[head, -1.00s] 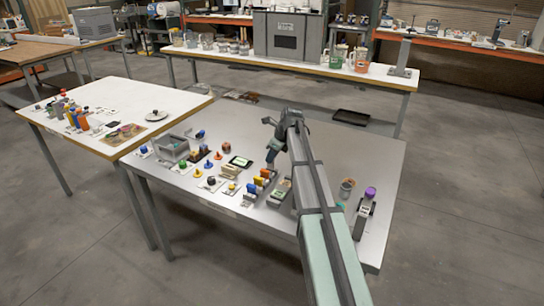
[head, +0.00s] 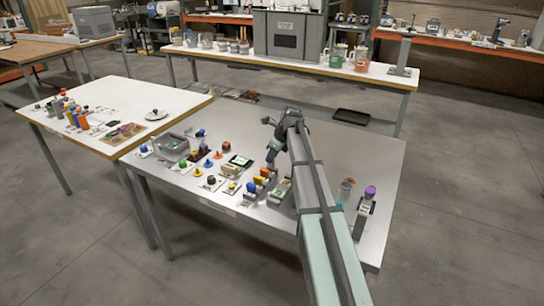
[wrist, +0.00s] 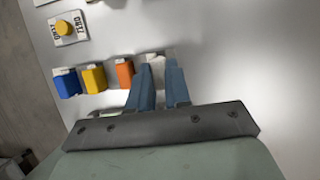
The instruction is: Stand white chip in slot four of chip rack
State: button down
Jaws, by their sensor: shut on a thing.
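The white chip (wrist: 156,66) is between my fingertips in the wrist view, partly hidden by the fingers. My gripper (wrist: 160,72) is shut on it, just right of the orange chip (wrist: 124,73). The chip rack shows a row of a blue chip (wrist: 66,83), a yellow chip (wrist: 94,79) and the orange chip, in line with the white one. Whether the white chip is seated in a slot or above it, I cannot tell. In the head view my gripper (head: 271,155) is low at the far end of the row; the white chip is not clear there.
A card with a yellow knob (wrist: 64,28) lies beyond the row. In the head view a grey bin (head: 172,142) stands at the left of the metal table, and a purple-topped device (head: 367,202) at the right. The table right of the row is mostly bare.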

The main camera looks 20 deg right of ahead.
jog(key=shift+f, duration=1.1)
dwell(0.7)
jog(key=c, duration=0.7)
grip_release()
jog(key=shift+o, duration=0.2)
jog(key=shift+r, duration=0.2)
jog(key=shift+r, duration=3.3)
